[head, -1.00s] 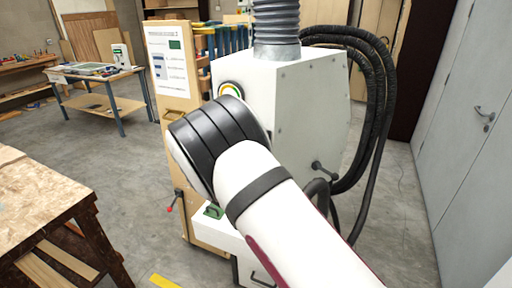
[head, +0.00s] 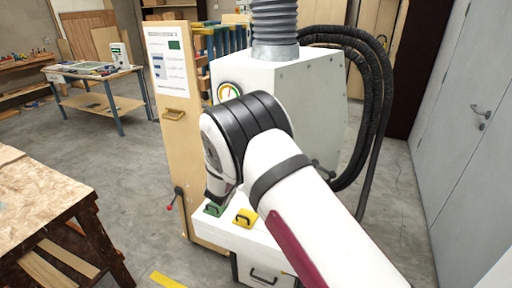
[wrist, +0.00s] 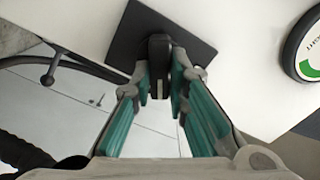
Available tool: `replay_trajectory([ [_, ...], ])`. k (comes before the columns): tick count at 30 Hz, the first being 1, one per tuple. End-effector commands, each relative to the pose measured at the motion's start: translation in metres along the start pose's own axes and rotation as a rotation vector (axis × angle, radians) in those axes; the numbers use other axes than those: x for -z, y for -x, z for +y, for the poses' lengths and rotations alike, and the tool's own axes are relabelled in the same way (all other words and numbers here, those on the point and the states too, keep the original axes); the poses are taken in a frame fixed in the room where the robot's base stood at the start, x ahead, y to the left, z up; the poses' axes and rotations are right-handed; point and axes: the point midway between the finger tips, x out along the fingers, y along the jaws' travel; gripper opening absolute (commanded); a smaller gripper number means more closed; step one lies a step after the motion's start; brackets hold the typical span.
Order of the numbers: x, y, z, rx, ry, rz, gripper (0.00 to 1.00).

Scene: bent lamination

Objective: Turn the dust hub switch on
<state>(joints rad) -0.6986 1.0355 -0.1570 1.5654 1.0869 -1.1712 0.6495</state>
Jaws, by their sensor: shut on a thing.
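The dust hub (head: 325,100) is a white cabinet with a ribbed grey duct on top, in the middle of the head view. Its switch (wrist: 158,46) shows in the wrist view as a black lever on a dark square plate (wrist: 200,58) on the white face. My gripper (wrist: 163,84) has its teal-padded fingers on either side of the lever and is shut on it. In the head view my arm hides the gripper and the switch.
A round gauge (head: 228,92) sits on the hub's face. A green item (head: 213,209) and a yellow item (head: 245,218) are on the ledge below. Black hoses (head: 376,110) hang at right. A wooden workbench (head: 45,205) stands at left, with open floor between.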

Motion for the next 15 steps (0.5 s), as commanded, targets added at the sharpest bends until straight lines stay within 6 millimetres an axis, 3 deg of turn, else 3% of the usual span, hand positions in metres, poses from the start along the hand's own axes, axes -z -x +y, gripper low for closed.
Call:
replay_trajectory([
  [13,-0.0008,0.0007,0.0014,-0.003,-0.010,-0.002,0.00],
  [14,-0.0008,0.0007,0.0014,-0.003,-0.010,-0.002,0.22],
  [15,-0.0008,0.0007,0.0014,-0.003,-0.010,-0.002,0.31],
])
